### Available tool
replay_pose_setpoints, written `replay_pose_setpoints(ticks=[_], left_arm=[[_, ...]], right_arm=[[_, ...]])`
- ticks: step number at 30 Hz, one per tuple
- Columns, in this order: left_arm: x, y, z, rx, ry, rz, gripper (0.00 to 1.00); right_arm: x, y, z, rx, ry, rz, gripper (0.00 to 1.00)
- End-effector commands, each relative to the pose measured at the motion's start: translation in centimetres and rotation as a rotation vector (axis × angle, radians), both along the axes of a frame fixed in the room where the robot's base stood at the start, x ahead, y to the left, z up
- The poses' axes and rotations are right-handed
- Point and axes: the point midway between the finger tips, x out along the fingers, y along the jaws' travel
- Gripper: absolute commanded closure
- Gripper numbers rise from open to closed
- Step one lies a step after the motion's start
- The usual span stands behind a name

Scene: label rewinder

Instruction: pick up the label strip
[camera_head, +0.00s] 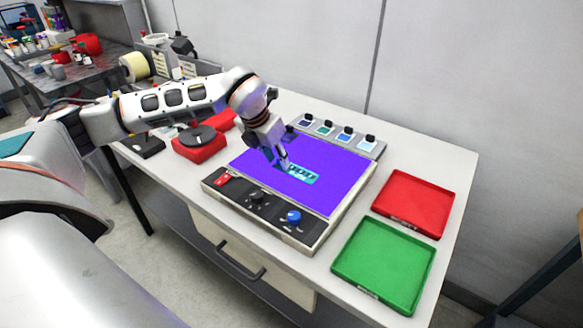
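The label strip (305,176) is a small cyan piece with dark marks. It lies on the purple top of the flat panel device (318,188). My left gripper (283,165) points down at the left end of the strip, with its fingertips at or just above the purple surface. The fingers are small and close together, so I cannot tell whether they are open or shut, or whether they touch the strip. The gripper may hide the strip's left end. My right gripper is not in view.
A red tray (413,174) and a green tray (423,258) lie empty at the right. The device's front has a blue knob (293,217). A rack with several small samples (345,136) stands behind it. A red turntable base (200,151) is at the left.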

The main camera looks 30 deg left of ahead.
Motion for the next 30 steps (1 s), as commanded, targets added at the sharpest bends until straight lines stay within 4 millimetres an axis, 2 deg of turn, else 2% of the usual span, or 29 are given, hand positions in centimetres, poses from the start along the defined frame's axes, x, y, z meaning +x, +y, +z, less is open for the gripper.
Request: replay_pose_setpoints(ticks=[1, 4, 5, 20, 26, 30], left_arm=[[0.0, 0.0, 0.0, 0.000, 0.000, 0.000, 0.72], [0.0, 0.0, 0.0, 0.000, 0.000, 0.000, 0.97], [0.0, 0.0, 0.0, 0.000, 0.000, 0.000, 1.00], [0.0, 0.0, 0.7, 0.000, -0.002, 0.000, 1.00], [0.1, 0.0, 3.2, 0.000, -0.005, 0.000, 1.00], [0.1, 0.0, 6.5, -0.001, -0.007, 0.000, 1.00]], right_arm=[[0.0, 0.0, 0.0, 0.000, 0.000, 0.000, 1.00], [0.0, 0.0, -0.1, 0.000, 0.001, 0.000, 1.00], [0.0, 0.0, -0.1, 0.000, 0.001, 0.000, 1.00], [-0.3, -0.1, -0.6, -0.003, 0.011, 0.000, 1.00], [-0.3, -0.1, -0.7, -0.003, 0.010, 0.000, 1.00], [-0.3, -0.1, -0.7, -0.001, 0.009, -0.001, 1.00]])
